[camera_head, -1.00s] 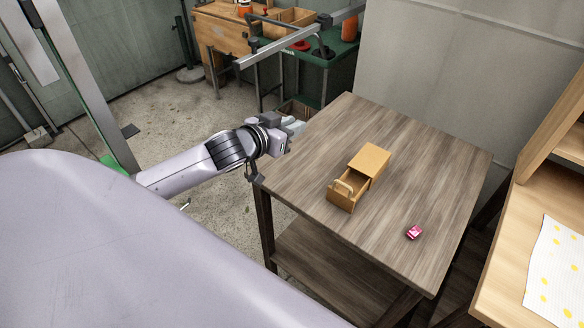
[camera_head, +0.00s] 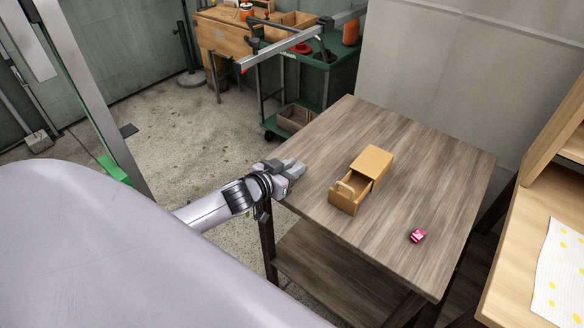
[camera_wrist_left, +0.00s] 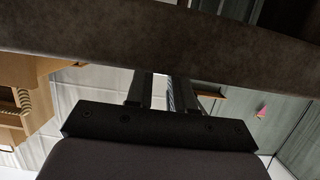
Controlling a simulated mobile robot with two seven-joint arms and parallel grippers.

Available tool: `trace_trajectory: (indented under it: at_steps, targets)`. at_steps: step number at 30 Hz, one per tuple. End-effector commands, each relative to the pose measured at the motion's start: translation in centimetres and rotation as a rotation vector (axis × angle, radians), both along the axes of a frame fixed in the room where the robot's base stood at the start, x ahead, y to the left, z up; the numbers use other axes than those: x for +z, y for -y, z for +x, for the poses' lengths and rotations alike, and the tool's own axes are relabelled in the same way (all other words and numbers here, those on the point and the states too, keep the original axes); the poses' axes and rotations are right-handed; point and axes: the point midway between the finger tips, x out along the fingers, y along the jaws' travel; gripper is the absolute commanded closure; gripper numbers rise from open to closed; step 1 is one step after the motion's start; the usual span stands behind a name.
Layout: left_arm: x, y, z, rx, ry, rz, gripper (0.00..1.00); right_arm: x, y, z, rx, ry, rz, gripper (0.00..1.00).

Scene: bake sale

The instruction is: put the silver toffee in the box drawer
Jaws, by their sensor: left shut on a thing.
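The wooden box (camera_head: 376,161) stands on the grey-brown table, with its drawer (camera_head: 347,204) pulled open toward the front left. The part of the drawer's inside that shows looks empty. My left gripper (camera_head: 297,170) is at the table's left edge, left of the box and apart from it. It is shut on a small silvery thing, which looks like the silver toffee (camera_wrist_left: 171,94) between the fingers in the left wrist view. The fingers hide most of it, and it cannot be made out in the head view. My right gripper is not in view.
A pink wrapped sweet (camera_head: 417,236) lies on the table (camera_head: 440,180), right of the box. The tabletop between my left gripper and the box is clear. A lighter wooden desk (camera_head: 510,270) stands at the right, and a green workbench (camera_head: 335,72) stands behind.

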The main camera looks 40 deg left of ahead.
Motion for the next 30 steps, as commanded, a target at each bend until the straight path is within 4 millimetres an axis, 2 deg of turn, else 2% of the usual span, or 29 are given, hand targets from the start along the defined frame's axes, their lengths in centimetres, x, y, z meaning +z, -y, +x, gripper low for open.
trace_trajectory:
  at_steps: [7, 8, 10, 19, 23, 30]
  targets:
    - [-0.4, 0.0, 0.0, 0.001, 0.0, 0.0, 0.92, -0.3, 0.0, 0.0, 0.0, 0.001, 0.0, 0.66]
    - [-0.4, 0.0, 0.0, 0.001, 0.0, 0.0, 0.74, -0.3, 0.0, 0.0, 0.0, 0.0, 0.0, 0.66]
    - [-0.3, 0.0, 0.0, 0.001, 0.0, 0.0, 0.52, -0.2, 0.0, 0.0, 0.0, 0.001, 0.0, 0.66]
    - [-0.3, 0.0, 0.0, 0.001, 0.0, 0.001, 0.52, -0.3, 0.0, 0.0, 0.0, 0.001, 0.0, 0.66]
    - [-0.6, -0.1, 0.0, 0.0, 0.001, 0.003, 0.52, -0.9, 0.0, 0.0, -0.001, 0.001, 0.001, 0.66]
    - [0.5, -0.4, -2.7, 0.001, -0.002, 0.0, 0.52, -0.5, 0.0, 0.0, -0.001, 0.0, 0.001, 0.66]
